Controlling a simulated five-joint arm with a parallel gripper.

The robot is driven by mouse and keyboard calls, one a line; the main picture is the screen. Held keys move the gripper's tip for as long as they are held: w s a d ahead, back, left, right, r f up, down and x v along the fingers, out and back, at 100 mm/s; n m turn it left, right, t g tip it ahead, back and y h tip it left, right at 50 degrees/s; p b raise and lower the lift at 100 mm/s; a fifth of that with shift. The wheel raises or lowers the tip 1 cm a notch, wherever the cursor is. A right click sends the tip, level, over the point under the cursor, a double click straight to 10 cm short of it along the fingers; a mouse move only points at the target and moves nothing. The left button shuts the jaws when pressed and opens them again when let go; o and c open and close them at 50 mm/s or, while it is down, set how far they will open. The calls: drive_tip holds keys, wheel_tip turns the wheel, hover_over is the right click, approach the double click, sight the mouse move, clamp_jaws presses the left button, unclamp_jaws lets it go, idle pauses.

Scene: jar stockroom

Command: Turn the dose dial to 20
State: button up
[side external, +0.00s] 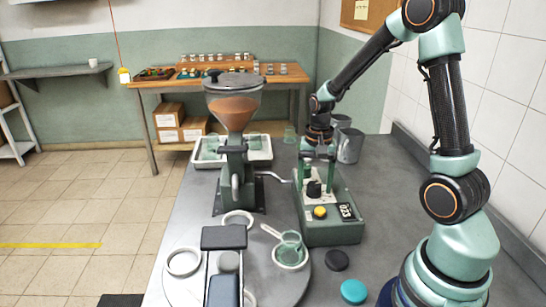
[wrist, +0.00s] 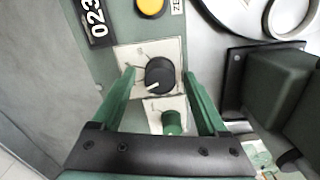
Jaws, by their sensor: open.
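The dose dial (wrist: 159,76) is a round black knob on a white scale plate of the green machine. Its white pointer line points to the lower left in the wrist view; the scale marks are too small to read. The dial also shows in the side view (side external: 314,189). My gripper (wrist: 158,72) is open, with one green finger to each side of the dial in the wrist view and gaps visible. In the side view my gripper (side external: 319,153) points down over the machine; whether the fingertips reach the dial's height I cannot tell.
A yellow button (side external: 320,212) and a black display (wrist: 96,22) reading 023 sit by the dial. A green knob (wrist: 172,122) is beside it. A grinder with a hopper (side external: 233,105) stands left. Jars and lids lie in front; metal cups (side external: 349,146) stand behind.

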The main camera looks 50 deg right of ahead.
clamp_jaws()
drive_tip(key=shift+n, duration=0.4)
drive_tip(key=n, duration=0.3)
drive_tip(key=shift+n, duration=1.9)
unclamp_jaws()
